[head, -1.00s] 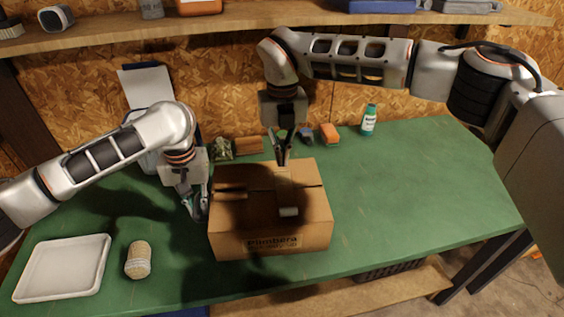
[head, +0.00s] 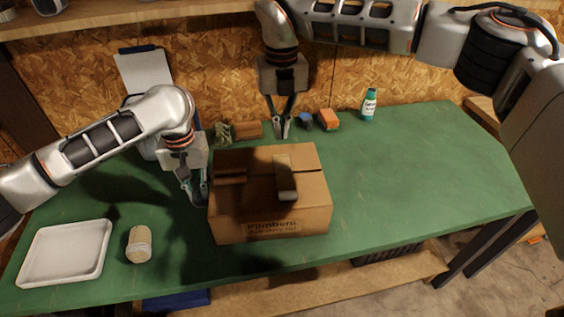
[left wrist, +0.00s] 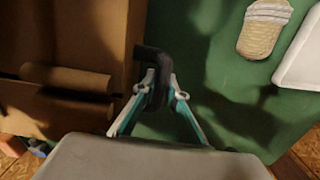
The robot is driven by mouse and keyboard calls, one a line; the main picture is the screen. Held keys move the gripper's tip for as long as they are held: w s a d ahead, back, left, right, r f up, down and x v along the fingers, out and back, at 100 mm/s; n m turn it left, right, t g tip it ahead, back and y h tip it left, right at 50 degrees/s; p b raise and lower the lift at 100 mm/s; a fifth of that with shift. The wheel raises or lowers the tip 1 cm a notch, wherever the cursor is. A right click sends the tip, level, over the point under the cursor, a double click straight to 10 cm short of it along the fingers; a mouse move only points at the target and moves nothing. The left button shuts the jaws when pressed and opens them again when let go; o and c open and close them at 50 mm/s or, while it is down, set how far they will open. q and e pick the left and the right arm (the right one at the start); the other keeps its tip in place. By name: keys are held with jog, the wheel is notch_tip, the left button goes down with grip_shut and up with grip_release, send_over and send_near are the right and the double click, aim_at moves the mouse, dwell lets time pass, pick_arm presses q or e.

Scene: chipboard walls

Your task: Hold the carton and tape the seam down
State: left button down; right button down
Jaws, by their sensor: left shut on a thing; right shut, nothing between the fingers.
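The brown carton (head: 262,226) stands on the green table and also fills the left of the left wrist view (left wrist: 103,25). A short brown strip (head: 230,166) lies on the left of its top. My left gripper (head: 201,197) is at the carton's left side. In the left wrist view its fingers (left wrist: 156,88) are shut on a dark hooked piece (left wrist: 150,58) against the carton's side. My right gripper (head: 282,133) is shut and empty above the carton's back edge.
A white tray (head: 40,272) and a beige cylinder (head: 139,246) are at the front left. Small items, an orange block (head: 328,119) and a white-green bottle (head: 369,104) stand along the back. The table's right side is clear. A shelf (head: 150,17) crosses above.

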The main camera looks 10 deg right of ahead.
pick_arm(q)
jog(key=c, duration=2)
grip_release()
jog(key=shift+o, duration=0.2)
notch_tip(320, 180, up, 12)
